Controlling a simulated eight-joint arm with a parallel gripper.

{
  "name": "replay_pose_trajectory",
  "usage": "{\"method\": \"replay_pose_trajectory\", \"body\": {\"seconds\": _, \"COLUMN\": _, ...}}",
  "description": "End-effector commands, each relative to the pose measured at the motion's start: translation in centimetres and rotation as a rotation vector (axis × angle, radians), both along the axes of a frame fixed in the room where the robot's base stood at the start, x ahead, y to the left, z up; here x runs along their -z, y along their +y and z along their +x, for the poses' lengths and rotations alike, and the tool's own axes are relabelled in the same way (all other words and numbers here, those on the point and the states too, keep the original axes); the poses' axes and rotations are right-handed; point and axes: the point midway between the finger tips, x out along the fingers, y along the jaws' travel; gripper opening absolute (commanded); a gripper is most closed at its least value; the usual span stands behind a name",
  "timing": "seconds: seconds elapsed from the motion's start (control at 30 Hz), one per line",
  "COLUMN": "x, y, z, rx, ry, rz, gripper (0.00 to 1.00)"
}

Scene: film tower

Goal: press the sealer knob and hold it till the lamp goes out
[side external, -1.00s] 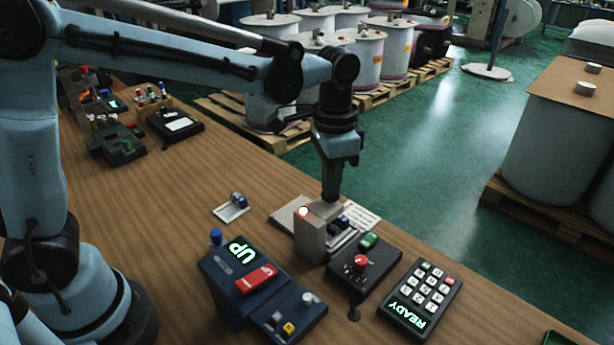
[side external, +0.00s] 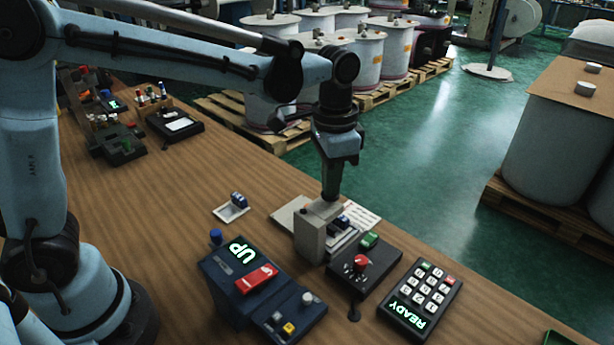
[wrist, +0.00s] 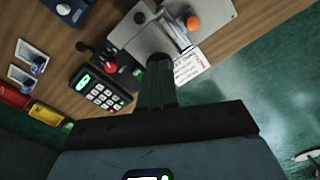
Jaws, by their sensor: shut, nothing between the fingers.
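The sealer (side external: 311,241) is a beige-grey block with an arm on the bench. In the wrist view my gripper (wrist: 160,66) reaches over the sealer's grey plate.
A black box with a red knob (side external: 360,263) stands close right of the sealer. A keypad reading READY (side external: 420,298) is farther right. A dark blue console reading UP (side external: 241,250) is in front. The bench left of the sealer is mostly clear.

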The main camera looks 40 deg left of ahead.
Motion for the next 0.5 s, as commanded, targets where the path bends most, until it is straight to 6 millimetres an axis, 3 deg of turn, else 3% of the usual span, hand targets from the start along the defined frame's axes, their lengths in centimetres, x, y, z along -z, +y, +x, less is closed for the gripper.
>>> {"method": "replay_pose_trajectory", "body": {"seconds": 0.5, "x": -3.6, "y": 0.0, "z": 0.0, "rx": 0.0, "ry": -0.001, "rz": 0.0, "gripper": 0.0}}
